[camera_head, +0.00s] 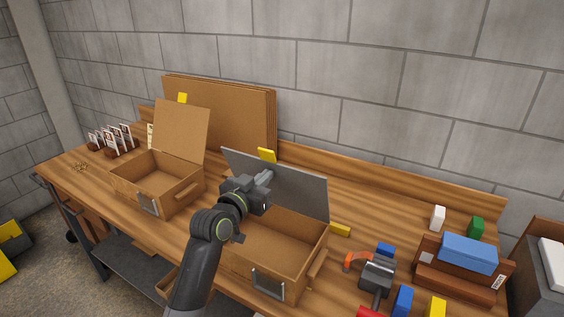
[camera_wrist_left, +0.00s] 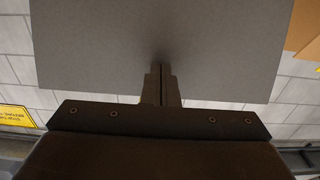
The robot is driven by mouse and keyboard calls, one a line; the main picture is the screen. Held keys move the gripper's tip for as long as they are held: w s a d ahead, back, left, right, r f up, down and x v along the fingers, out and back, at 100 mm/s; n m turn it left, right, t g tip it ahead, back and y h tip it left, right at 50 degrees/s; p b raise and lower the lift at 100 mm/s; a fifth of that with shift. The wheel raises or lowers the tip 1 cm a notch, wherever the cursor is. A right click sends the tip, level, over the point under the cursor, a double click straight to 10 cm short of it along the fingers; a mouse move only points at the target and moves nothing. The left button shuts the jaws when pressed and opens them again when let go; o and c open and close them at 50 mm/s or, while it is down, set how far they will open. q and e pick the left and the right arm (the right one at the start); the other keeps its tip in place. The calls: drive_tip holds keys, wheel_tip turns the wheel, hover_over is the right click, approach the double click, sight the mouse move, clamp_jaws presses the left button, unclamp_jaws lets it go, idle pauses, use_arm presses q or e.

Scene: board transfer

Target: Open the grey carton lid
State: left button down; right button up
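The grey lid (camera_head: 300,187) stands raised, tilted up at the back of its open brown carton (camera_head: 285,283). A yellow tab (camera_head: 267,155) sits at the lid's top edge. My left gripper (camera_head: 264,178) is over the carton, in front of the lid's inner face. In the left wrist view the lid (camera_wrist_left: 100,50) fills the upper middle, and my left gripper's fingers (camera_wrist_left: 162,84) are together, with only a thin line between them. Their tips are at or very close to the lid's face; I cannot tell if they touch. My right gripper is out of view.
A second brown carton (camera_head: 150,193) with its brown lid (camera_head: 181,135) raised stands to the left. Brown boards (camera_head: 225,105) lean at the back. A grey tool (camera_head: 378,272), coloured blocks and a blue box (camera_head: 468,252) crowd the right side of the wooden bench (camera_head: 75,180).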

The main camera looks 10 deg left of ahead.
sight(274, 168)
use_arm(q)
drive_tip(key=b+x, duration=0.3)
drive_tip(key=x, duration=0.5)
idle(0.4)
drive_tip(key=shift+s, duration=0.15)
idle(0.3)
drive_tip(key=shift+p+v, duration=0.9)
drive_tip(key=shift+v, duration=0.5)
drive_tip(key=p+v, duration=0.1)
drive_tip(key=v, duration=0.4)
drive_tip(key=shift+a+p, duration=0.1)
drive_tip(key=shift+p, duration=0.3)
